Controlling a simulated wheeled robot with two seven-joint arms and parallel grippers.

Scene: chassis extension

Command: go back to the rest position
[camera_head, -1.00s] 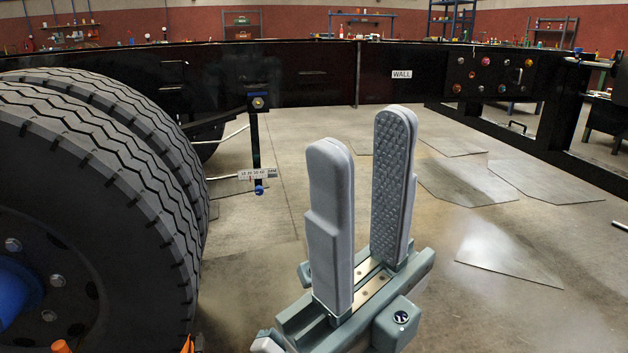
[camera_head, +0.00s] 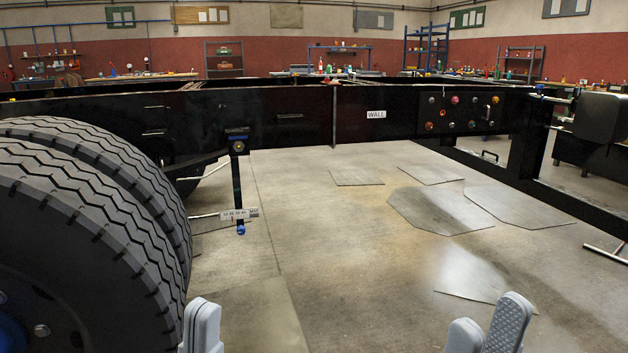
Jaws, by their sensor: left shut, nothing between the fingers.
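My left gripper (camera_head: 201,326) shows only as light grey fingertips at the bottom edge, in front of the truck tyre. Its fingers are together with nothing between them. My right gripper (camera_head: 487,328) shows at the bottom edge, right of the middle. Its two grey fingers stand apart, with a ridged pad on the right one, and nothing shows between them. The bodies of both grippers and both arms are below the picture. Both grippers appear clear of the chassis (camera_head: 290,118).
Large black tyres (camera_head: 80,220) fill the left side. A bracket with a hanging rod and small scale (camera_head: 239,213) is on the chassis. A panel of coloured buttons (camera_head: 460,113) is at right. Flat grey sheets (camera_head: 437,208) lie on the open floor (camera_head: 330,270).

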